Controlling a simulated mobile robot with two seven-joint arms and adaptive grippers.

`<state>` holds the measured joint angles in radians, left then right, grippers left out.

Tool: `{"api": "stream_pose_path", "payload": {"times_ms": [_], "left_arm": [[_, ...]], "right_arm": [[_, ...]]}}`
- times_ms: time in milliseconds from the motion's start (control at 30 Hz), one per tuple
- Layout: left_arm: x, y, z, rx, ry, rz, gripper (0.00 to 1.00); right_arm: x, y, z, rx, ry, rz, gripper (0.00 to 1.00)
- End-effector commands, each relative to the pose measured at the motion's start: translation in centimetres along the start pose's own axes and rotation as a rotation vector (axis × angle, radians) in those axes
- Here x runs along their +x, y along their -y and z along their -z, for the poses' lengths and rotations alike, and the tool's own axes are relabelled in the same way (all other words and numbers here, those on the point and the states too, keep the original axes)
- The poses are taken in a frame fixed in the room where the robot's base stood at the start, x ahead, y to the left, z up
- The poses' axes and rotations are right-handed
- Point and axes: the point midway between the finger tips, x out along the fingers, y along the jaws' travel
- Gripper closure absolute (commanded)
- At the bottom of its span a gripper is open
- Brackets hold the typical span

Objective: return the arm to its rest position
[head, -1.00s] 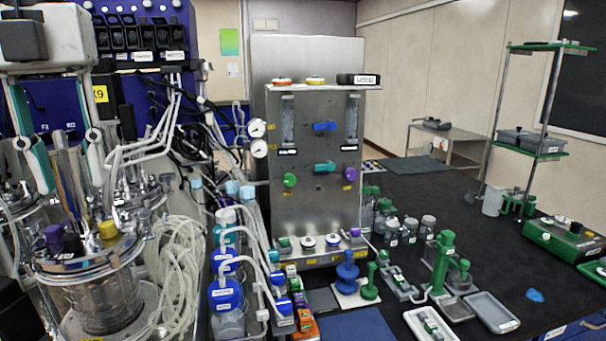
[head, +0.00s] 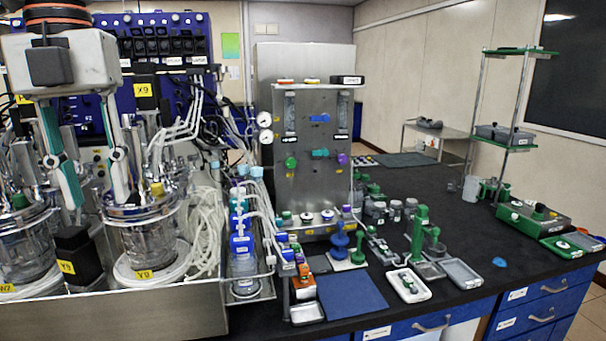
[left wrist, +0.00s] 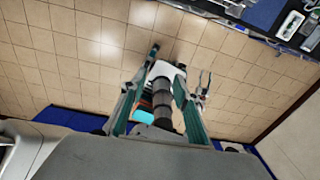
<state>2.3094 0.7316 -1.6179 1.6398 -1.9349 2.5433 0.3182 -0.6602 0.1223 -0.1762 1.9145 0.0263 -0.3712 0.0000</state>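My left gripper (head: 96,200) comes in at the upper left of the head view, pointing down, with its two teal-and-grey fingers spread apart. It is open, with nothing visibly held. It overlaps the glass bioreactor vessels in the picture; I see no clear contact with them. The right vessel (head: 150,240) has a yellow knob and a Y9 label, and the left vessel (head: 22,262) is partly cut off. In the left wrist view the open left gripper (left wrist: 166,62) hangs over the tiled floor, with a ribbed dark column showing between its fingers. My right gripper is not seen.
A steel tray wall (head: 130,312) fronts the vessels. A gas panel (head: 312,185) stands on the black bench (head: 395,255), with bottles and small trays in front. A blue mat (head: 352,294) lies at its front edge. Tiled floor (left wrist: 70,60) shows in the wrist view.

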Motion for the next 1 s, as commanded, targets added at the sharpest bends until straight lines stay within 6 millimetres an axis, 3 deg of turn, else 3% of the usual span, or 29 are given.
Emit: {"api": "stream_pose_path", "payload": {"times_ms": [333, 600, 800, 1000], "left_arm": [[9.0, 8.1, 0.6, 0.367, -0.174, 0.153, 0.69], [15.9, 16.6, 5.2, 0.639, -0.37, 0.479, 0.69], [18.1, 22.1, 9.3, 0.721, -0.504, 0.799, 0.69], [17.9, 26.4, 12.0, 0.677, -0.611, 1.153, 0.69]], "right_arm": [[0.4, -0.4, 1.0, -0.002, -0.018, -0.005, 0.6], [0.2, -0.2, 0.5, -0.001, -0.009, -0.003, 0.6], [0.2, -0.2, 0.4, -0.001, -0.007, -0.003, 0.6], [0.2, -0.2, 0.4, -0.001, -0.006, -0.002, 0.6]]}}
